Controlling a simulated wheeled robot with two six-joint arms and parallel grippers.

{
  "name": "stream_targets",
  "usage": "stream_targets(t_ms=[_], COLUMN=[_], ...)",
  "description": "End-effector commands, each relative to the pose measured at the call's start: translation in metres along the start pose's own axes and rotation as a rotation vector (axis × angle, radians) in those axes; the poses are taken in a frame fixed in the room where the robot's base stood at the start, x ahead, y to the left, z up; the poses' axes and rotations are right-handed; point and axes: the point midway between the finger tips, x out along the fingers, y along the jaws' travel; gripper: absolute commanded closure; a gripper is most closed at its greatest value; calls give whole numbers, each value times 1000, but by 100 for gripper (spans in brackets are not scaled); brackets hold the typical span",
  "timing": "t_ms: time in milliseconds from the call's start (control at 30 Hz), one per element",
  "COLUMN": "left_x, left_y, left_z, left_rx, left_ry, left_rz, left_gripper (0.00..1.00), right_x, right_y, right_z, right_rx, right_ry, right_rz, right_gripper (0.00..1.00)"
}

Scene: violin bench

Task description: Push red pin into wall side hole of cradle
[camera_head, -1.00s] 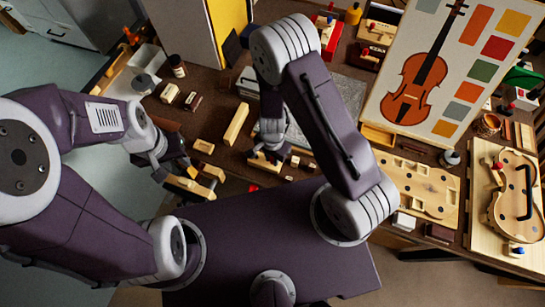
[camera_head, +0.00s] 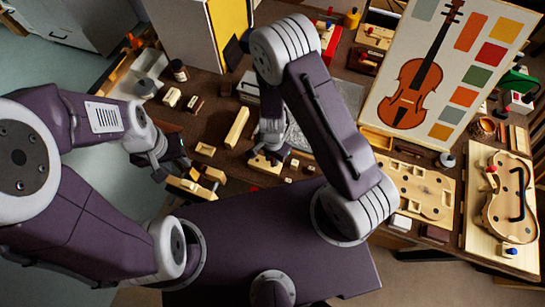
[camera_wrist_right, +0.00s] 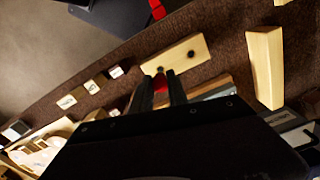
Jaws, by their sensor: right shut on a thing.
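My right gripper (camera_wrist_right: 161,87) is shut on the red pin (camera_wrist_right: 160,84), which shows as a small red patch between the dark fingers in the right wrist view. Just beyond the fingertips lies a pale wooden block with two dark holes (camera_wrist_right: 180,52), which seems to be the cradle. The fingertips are at its near edge by one hole; I cannot tell whether the pin touches or enters it. In the head view the right gripper (camera_head: 270,153) is over this block (camera_head: 262,163). My left gripper (camera_head: 180,166) is at the bench's left part; its fingers are unclear.
A pale upright-looking block (camera_wrist_right: 265,68) stands right of the cradle in the wrist view. Small blocks (camera_wrist_right: 95,86) lie to the left near the bench edge. In the head view, a violin picture (camera_head: 440,70) and a violin body on a board (camera_head: 508,205) occupy the right.

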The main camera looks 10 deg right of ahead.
Motion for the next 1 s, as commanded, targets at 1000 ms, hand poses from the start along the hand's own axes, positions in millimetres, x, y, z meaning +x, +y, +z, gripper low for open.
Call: stream_targets(t_ms=[1000], left_x=[-71], left_y=[1], left_z=[-7], left_rx=[0], left_ry=[0], left_rz=[0], left_gripper=[64], right_x=[-71], right_y=[0], right_z=[0], right_rx=[0], right_ry=[0], right_rz=[0], right_gripper=[100])
